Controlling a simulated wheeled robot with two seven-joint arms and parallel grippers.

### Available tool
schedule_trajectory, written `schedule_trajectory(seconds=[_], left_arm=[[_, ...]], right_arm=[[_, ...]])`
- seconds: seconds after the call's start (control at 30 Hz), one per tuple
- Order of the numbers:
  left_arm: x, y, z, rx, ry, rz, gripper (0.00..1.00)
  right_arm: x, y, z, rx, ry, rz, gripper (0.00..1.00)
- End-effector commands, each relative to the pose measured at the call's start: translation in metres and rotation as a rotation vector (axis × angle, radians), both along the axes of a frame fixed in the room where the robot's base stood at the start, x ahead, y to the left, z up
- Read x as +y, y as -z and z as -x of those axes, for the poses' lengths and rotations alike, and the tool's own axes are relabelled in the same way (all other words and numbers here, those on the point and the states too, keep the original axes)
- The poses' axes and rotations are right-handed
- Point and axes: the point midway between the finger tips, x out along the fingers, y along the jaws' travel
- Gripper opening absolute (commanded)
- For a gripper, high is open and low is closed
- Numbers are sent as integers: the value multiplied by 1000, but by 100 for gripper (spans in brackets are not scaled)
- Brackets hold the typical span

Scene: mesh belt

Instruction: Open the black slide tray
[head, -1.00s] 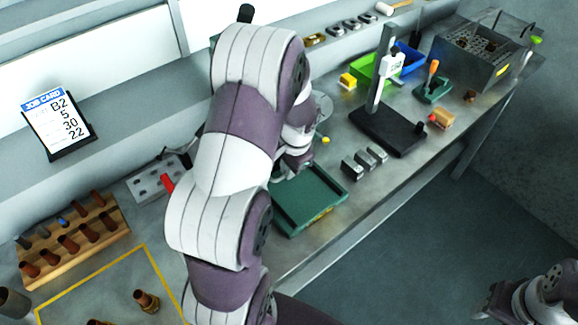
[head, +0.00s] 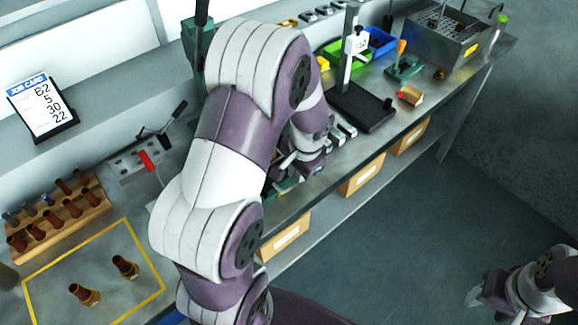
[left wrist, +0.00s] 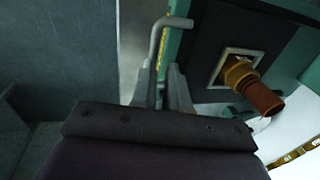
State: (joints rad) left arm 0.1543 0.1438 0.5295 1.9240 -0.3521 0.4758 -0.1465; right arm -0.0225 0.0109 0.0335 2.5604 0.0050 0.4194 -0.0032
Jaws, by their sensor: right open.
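In the left wrist view a black panel (left wrist: 205,50), which looks like the slide tray, sits in a green housing (left wrist: 280,8). A square pale-framed opening in it holds a brown cylindrical part (left wrist: 262,98). A bent grey metal handle (left wrist: 158,42) stands at its left. My left gripper (left wrist: 160,70) is beside the handle's lower end, fingers apart with a gap between them; contact is unclear. In the head view my left arm hides most of the green device, and my left gripper (head: 285,165) is partly hidden. My right gripper (head: 480,298) is open and empty, over the floor.
A wooden rack (head: 60,215) of brown cylinders and a yellow-outlined area (head: 95,272) lie at left. A black-based stand (head: 360,106), a blue bin (head: 380,42) and a metal box (head: 447,35) stand further along the bench. Cardboard boxes (head: 362,176) sit below.

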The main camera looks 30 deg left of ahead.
Motion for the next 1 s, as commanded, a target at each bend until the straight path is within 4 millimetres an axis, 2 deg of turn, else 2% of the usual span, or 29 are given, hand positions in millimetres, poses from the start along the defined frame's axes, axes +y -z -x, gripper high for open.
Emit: schedule_trajectory(seconds=[0.07, 0.2, 0.23, 0.37, 1.0], left_arm=[[1, 1, 2, 7, -2, 1, 36], [0, 5, 5, 18, -3, 3, 36], [1, -1, -2, -8, -1, -1, 36], [1, -5, -2, -9, 0, -1, 36], [-10, -68, -1, -13, 1, -2, 36]], right_arm=[[0, -1, 0, -1, -1, 0, 51], [0, 0, 0, -1, -1, 0, 51], [0, 0, 0, -1, -1, 0, 51], [0, -3, 0, -1, 0, 0, 51], [0, -57, 0, -1, 0, 0, 51]])
